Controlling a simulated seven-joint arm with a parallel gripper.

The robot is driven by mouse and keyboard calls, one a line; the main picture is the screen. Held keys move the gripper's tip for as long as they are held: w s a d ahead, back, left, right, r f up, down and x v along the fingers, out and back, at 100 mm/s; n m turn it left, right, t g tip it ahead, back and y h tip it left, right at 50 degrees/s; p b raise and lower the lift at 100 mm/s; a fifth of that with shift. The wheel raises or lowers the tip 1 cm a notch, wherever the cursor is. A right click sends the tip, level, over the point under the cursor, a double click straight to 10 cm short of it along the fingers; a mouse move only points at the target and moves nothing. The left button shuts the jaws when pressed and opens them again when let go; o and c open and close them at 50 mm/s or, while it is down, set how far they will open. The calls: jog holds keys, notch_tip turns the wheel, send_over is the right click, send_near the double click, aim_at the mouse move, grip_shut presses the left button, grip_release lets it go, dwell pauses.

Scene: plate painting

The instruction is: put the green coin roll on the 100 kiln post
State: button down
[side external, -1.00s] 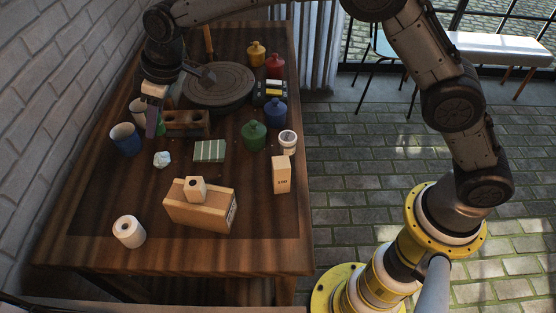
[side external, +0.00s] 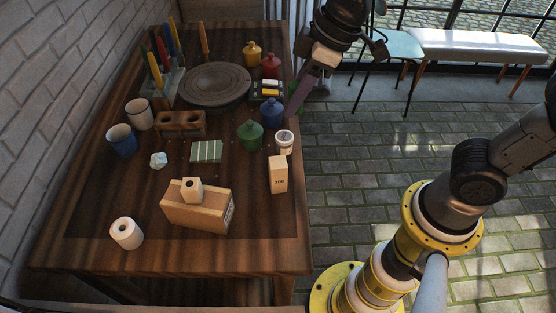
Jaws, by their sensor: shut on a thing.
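The 100 kiln post (side external: 278,175) is a pale tan block standing upright near the table's right edge, with "100" on its front face. My gripper (side external: 294,108) points down at the table's right edge, behind the blue bottle in the picture and well behind the post. It is shut on the green coin roll (side external: 301,103), which is mostly hidden by a purple-grey finger; only small green parts show. The post's top is bare.
A wooden rack (side external: 181,124) is at left.

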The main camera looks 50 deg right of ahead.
jog(key=s+d+f, duration=0.3)
jog(key=s+d, duration=0.1)
jog(key=s, duration=0.5)
send_near(271, 161)
jog(key=shift+w+a+f, duration=0.5)
jog(key=shift+a+f, duration=0.15)
jog(key=shift+f, duration=0.1)
jog(key=shift+w+f, duration=0.2)
jog(key=shift+f, duration=0.1)
jog(key=shift+w+a+f, duration=0.1)
jog(key=shift+f, duration=0.75)
jog(key=shift+w+a+f, duration=0.1)
jog(key=shift+f, duration=0.8)
jog(key=shift+f, duration=0.1)
jog(key=c, duration=0.6)
grip_release()
